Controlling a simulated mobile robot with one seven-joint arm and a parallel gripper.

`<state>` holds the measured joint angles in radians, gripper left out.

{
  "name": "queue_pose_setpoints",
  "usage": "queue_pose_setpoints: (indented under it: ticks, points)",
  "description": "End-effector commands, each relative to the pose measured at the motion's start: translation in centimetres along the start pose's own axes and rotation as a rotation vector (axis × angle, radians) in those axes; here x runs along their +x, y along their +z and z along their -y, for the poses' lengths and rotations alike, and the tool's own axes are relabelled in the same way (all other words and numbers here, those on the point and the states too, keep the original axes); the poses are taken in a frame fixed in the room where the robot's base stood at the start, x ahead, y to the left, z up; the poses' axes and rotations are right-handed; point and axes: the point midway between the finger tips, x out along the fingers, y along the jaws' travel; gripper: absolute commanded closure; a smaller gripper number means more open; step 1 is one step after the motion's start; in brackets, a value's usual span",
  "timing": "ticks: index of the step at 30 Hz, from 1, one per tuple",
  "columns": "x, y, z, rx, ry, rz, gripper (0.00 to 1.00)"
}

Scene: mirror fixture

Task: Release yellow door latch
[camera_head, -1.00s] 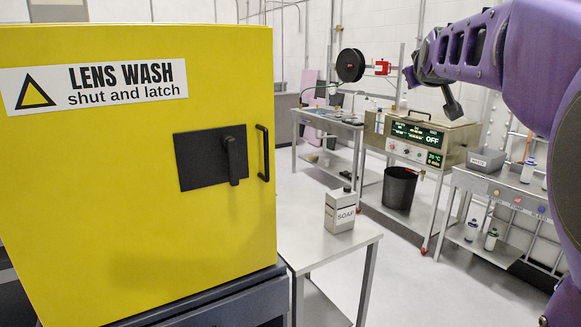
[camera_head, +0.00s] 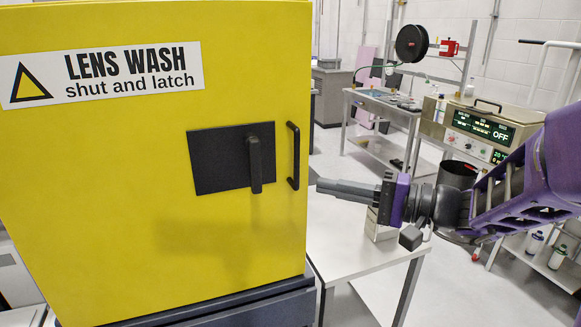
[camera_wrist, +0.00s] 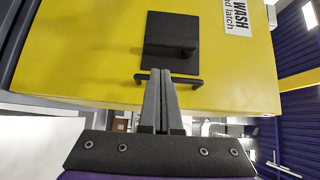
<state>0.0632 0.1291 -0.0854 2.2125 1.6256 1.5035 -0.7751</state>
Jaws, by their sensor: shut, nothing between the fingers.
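The yellow door (camera_head: 130,215) of the lens wash cabinet is closed and fills the left of the head view. Its black latch lever (camera_head: 255,165) hangs down on a black plate (camera_head: 218,170). A black vertical handle (camera_head: 294,155) stands just right of the plate. My gripper (camera_head: 320,186) is shut and empty, to the right of the handle and a little lower, pointing left. In the wrist view, the fingers (camera_wrist: 161,80) are together and overlap the handle (camera_wrist: 140,78) in the picture. The latch lever (camera_wrist: 170,50) lies beyond it. I cannot tell whether the fingers touch the handle.
A small steel table (camera_head: 350,240) stands beside the cabinet, below my gripper. The soap container (camera_head: 380,228) on it is mostly hidden by my arm. A workbench with a reel (camera_head: 411,43) and an oven-like unit (camera_head: 480,125) stand behind. Floor shows between them.

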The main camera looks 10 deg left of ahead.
Motion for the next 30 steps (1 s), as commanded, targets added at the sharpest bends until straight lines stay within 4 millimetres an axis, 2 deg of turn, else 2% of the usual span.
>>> queue_pose_setpoints:
  ticks: [10,14,17,25,30]
  points:
    - [0.0,0.1,0.3,0.005,-0.021,-0.001,1.00]
    - [0.6,0.1,0.3,0.005,-0.020,0.000,1.00]
    - [1.9,0.2,0.4,0.004,-0.020,0.003,1.00]
    - [6.9,0.2,0.5,0.005,-0.019,0.004,1.00]
    - [9.1,0.1,0.5,0.005,-0.019,0.001,1.00]
